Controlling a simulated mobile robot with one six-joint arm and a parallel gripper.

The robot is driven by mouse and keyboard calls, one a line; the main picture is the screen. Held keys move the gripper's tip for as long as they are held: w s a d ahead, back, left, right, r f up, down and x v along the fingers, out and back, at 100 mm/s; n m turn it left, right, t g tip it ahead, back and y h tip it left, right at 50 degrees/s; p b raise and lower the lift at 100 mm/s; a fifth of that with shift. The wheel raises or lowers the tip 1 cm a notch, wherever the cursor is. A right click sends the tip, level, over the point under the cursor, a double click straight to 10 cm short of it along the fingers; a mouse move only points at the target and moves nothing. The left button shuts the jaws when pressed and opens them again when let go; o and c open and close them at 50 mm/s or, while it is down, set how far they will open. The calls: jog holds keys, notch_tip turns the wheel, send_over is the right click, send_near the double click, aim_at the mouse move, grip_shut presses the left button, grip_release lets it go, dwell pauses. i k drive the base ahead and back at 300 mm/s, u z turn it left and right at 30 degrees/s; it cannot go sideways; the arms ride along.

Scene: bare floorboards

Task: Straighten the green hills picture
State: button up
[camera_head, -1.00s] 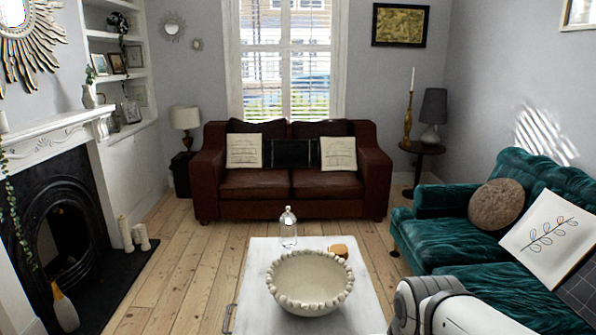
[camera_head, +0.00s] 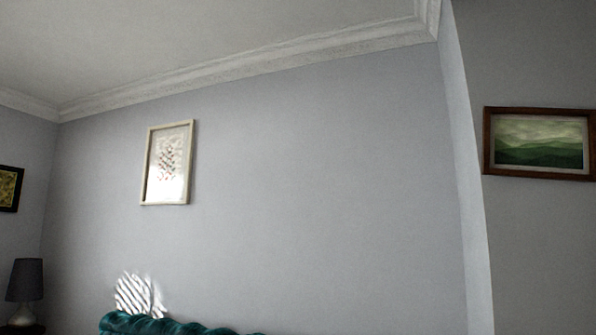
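The green hills picture (camera_head: 540,143) hangs on the wall at the far right of the head view. It has a brown wooden frame, a pale inner border and green rolling hills under a cloudy sky. Its top and bottom edges slope down slightly to the right; with the camera's slanted view I cannot tell how much of that is real tilt. Its right edge is at or just past the edge of the view. My gripper is not in this view.
A pale-framed picture (camera_head: 168,163) hangs on the middle wall. A dark-framed gold picture (camera_head: 9,188) is at the left edge. The top of a teal sofa (camera_head: 165,326) and a dark lamp (camera_head: 25,282) show below. A wall corner stands left of the green hills picture.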

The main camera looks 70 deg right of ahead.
aim_at(531, 143)
jog(key=u, duration=0.05)
jog(key=k, duration=0.2)
jog(key=z, duration=2.85)
jog(key=i, duration=0.75)
jog(key=z, duration=1.55)
jog(key=i, duration=0.7)
jog(key=z, duration=0.4)
